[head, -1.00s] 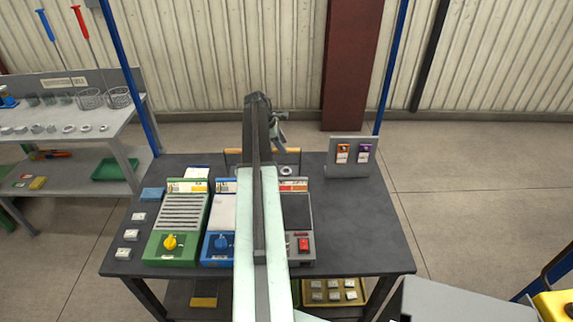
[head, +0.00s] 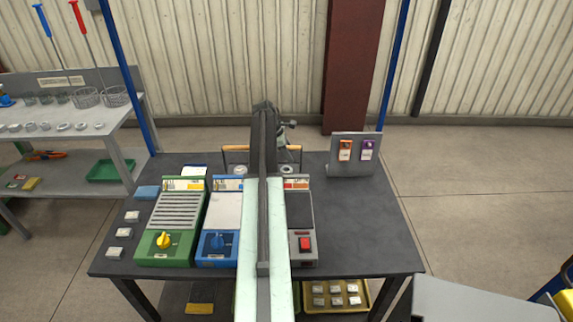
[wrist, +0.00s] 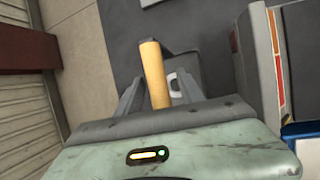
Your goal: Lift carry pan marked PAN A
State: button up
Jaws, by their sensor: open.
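In the head view a carry pan with a wooden bar handle (head: 236,149) sits at the back of the dark bench, behind the instruments. My arm hides its middle, and no PAN A marking can be read. A small pale ring-shaped item (head: 240,170) shows below the handle on the left. In the wrist view the wooden handle (wrist: 153,72) lies between the two grey fingers of my gripper (wrist: 158,80). The fingers stand apart on either side of it, with gaps showing, so my gripper is open. Whether the handle is at finger depth is hard to tell.
On the bench (head: 370,230) stand a green unit (head: 178,220), a blue unit (head: 222,225) and a grey unit with a red switch (head: 303,220). A grey stand with orange and purple tags (head: 352,170) is at the back right. The bench's right side is clear.

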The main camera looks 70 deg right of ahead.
jog(key=shift+f, duration=0.25)
dwell(0.4)
grip_shut()
